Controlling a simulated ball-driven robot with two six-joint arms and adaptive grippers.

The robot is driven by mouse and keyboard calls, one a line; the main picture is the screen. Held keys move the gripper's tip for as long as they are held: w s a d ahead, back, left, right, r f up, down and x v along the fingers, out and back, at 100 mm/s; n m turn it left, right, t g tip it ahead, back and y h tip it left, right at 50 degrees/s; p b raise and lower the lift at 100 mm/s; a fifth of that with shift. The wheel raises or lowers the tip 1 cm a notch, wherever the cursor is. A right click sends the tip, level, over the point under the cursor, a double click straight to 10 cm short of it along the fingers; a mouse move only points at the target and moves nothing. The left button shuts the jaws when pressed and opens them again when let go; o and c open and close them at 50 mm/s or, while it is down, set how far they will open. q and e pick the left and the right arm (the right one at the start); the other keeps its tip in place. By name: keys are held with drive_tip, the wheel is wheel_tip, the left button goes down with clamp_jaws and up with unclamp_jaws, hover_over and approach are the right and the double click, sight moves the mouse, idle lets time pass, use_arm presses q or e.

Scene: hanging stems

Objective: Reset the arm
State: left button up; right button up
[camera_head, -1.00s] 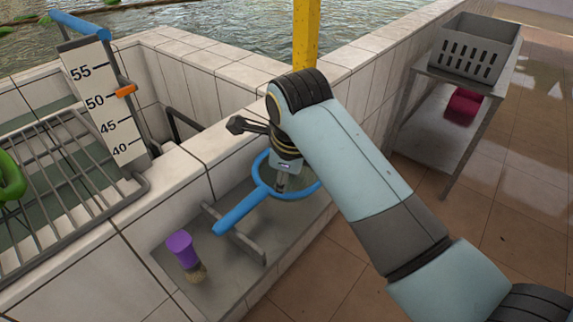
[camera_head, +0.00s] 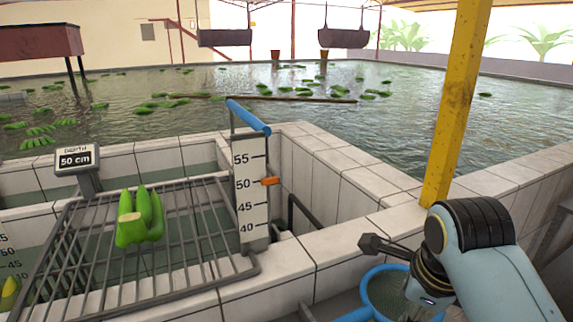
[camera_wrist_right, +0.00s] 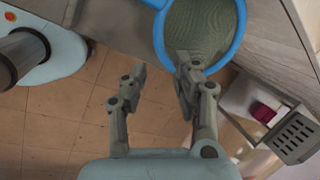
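My right arm comes in from the right in the head view, and its gripper (camera_wrist_right: 158,82) shows in the right wrist view with its two fingers apart and nothing between them. A blue-rimmed net (camera_wrist_right: 158,2) is just beyond the fingers, and the right fingertip overlaps its rim in the picture; I cannot tell if they touch. The net (camera_head: 366,285) is partly hidden by the arm at the bottom of the head view. My left gripper is in neither view.
A metal rack (camera_head: 207,232) holds a green banana bunch (camera_head: 141,217). A depth gauge (camera_head: 251,190) with an orange marker and a depth display (camera_head: 76,158) stand by the tiled tank. A yellow post (camera_head: 453,105) rises near my right arm. A grey crate (camera_wrist_right: 294,137) is at right.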

drive_tip(key=s+d+r+n, duration=0.2)
drive_tip(key=s+n, duration=0.8)
drive_tip(key=n, duration=0.3)
drive_tip(key=s+d+r+n, duration=0.1)
drive_tip(key=s+d+n, duration=0.1)
drive_tip(key=s+n, duration=0.9)
wheel_tip(320, 180, down, 35)
drive_tip(key=s+d+n+g+b, duration=0.1)
drive_tip(key=d+n+b, duration=0.15)
drive_tip(key=b, duration=0.45)
drive_tip(key=s+d+f+g+b, duration=0.1)
drive_tip(key=s+f+b, duration=0.3)
drive_tip(key=s+f, duration=1.3)
wheel_tip(320, 180, down, 2)
drive_tip(key=shift+s+d+f+m+g+b, duration=0.15)
drive_tip(key=shift+s+f+m+g+b, duration=0.05)
drive_tip(key=shift+s+m+g+b, duration=0.2)
